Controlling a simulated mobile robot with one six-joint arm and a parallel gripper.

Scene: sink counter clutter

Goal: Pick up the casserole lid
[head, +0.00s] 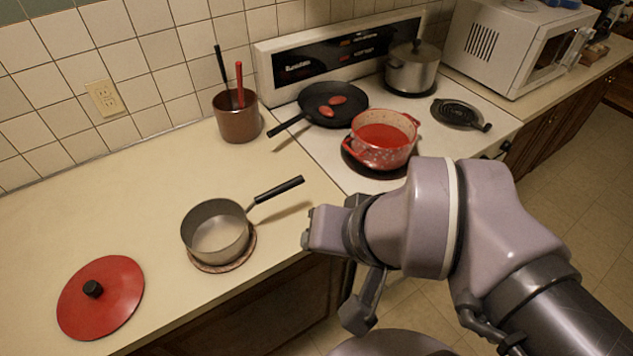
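The casserole lid (118,306) is a round red disc with a black knob on top. It lies knob up on the counter at the lower left of the head view, with nothing on it. My gripper (345,275) is at the right of the counter's front edge, well apart from the lid. A saucepan stands between them in the picture. The red casserole (383,155) sits without a lid on the stove.
The grey saucepan (213,238) stands on a round trivet (240,258), its black handle pointing right. A brown utensil crock (238,127) stands by the wall. The stove holds a black frying pan (345,94) and a lidded pot (412,75).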

